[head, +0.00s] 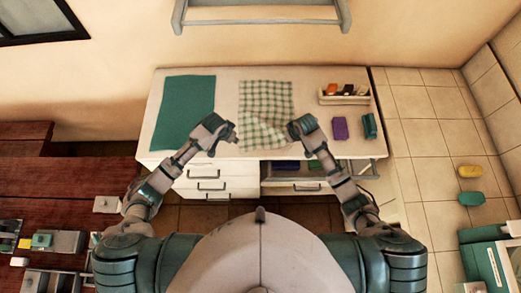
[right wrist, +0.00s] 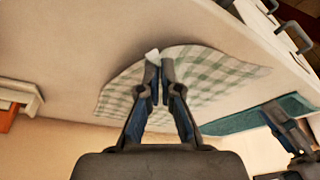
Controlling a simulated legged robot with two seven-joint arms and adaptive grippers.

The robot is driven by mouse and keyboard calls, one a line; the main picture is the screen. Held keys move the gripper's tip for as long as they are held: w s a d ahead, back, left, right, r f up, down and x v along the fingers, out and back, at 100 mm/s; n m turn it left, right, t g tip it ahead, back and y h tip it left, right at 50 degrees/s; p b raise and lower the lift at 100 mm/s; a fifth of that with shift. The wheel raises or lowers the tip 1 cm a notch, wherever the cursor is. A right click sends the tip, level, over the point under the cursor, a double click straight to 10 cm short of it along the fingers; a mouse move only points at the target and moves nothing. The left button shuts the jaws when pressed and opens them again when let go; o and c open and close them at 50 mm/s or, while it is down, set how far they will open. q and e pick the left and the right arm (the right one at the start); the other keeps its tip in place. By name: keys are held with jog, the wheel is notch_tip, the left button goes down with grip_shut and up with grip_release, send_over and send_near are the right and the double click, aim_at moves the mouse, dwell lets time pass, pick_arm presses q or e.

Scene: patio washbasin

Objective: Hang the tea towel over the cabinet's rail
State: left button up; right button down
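The green-and-white checked tea towel (head: 265,100) lies on the cabinet's pale top (head: 228,90), puckered at its near right part. My right gripper (head: 291,129) is at that near right part. In the right wrist view, my right gripper (right wrist: 160,62) has its fingers nearly together on a pinch of the towel (right wrist: 205,70), with a pale fold at the tips. A grey rail (head: 365,160) runs along the right part of the cabinet front, partly hidden by my right arm. My left gripper (head: 233,133) is empty above the front edge, left of the towel; its finger opening is unclear.
A teal cloth (head: 188,110) lies left of the towel. A divided box (head: 345,99), a purple block (head: 340,128) and a green block (head: 370,126) stand at the right. Drawers (head: 208,172) are below left. A grey frame (head: 262,20) is on the wall.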

aim_at(244, 147)
pick_arm(q)
jog(key=o, duration=0.5)
jog(key=shift+d+r, duration=0.1)
jog(key=shift+c, duration=1.4)
jog(key=d+r+n+g+y, duration=0.2)
jog(key=d+r+g, duration=0.1)
jog(key=d+r, duration=0.15)
jog(key=f, duration=0.8)
jog(key=shift+s+a, duration=0.2)
jog(key=shift+s, duration=0.15)
jog(key=shift+d+f, duration=0.1)
jog(key=shift+f, duration=0.55)
jog(key=shift+f, duration=0.1)
